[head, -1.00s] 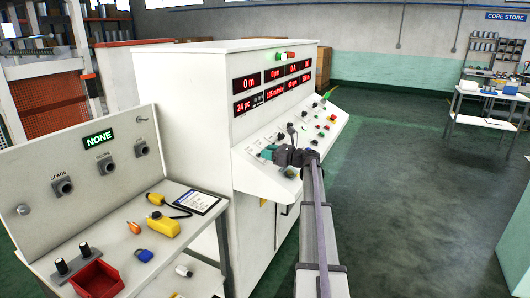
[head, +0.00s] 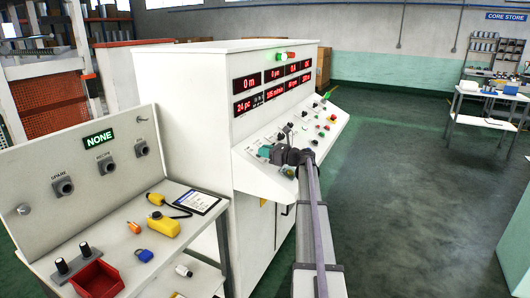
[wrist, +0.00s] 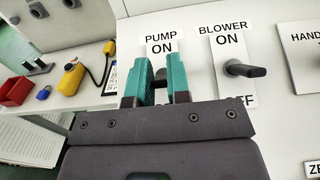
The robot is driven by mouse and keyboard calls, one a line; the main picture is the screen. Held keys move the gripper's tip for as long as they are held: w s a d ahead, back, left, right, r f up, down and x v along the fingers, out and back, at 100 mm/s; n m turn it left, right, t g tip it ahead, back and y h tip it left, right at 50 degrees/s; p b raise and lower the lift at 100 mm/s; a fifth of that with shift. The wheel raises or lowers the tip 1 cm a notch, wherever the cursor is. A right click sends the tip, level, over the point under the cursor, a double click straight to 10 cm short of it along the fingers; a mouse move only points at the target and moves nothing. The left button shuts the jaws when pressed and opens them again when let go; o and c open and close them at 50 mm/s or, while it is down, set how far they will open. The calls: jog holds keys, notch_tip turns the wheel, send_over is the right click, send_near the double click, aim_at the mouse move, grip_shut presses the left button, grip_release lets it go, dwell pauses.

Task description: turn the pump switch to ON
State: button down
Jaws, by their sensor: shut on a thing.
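The pump switch's label plate (wrist: 164,42) reads PUMP and ON at its top in the wrist view. The dark pump switch handle (wrist: 161,76) shows only as a small part between the teal fingers. My gripper (wrist: 160,68) is shut on it; the fingers hide most of the switch, so I cannot tell its exact angle. In the head view my gripper (head: 267,151) is at the left end of the sloped control panel (head: 256,175).
The blower switch (wrist: 243,69) stands close to the right, its black lever pointing right. A side bench at left holds a red bin (head: 97,280), a yellow pendant (head: 163,226) and a clipboard (head: 197,202). Open floor (head: 400,180) lies to the right.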

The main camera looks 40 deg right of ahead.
aim_at(253, 152)
jog(key=shift+r+p, duration=0.15)
jog(key=shift+p, duration=0.15)
jog(key=g+p, duration=0.1)
jog(key=p, duration=0.1)
jog(key=r+g+h+p, duration=0.1)
jog(key=p, duration=0.1)
jog(key=shift+w+a, duration=0.15)
jog(key=shift+w, duration=0.1)
jog(key=g+p, duration=0.1)
jog(key=p, duration=0.1)
jog(key=g+h+p, duration=0.1)
jog(key=p, duration=0.1)
jog(key=shift+w+a+r, duration=0.1)
jog(key=shift+w+r, duration=0.2)
jog(key=shift+w, duration=0.05)
jog(key=g+p, duration=0.1)
jog(key=p, duration=0.1)
jog(key=w+g+h+p, duration=0.1)
jog(key=g+p, duration=0.1)
jog(key=shift+a, duration=0.2)
jog(key=shift+w+a+f+g+h+p, duration=0.15)
jog(key=shift+g+h+p, duration=0.15)
jog(key=shift+g+p, duration=0.25)
jog(key=shift+w+f+g+h+p, duration=0.1)
jog(key=shift+g+h+p, duration=0.25)
jog(key=shift+g, duration=0.2)
jog(key=c, duration=1.1)
grip_release()
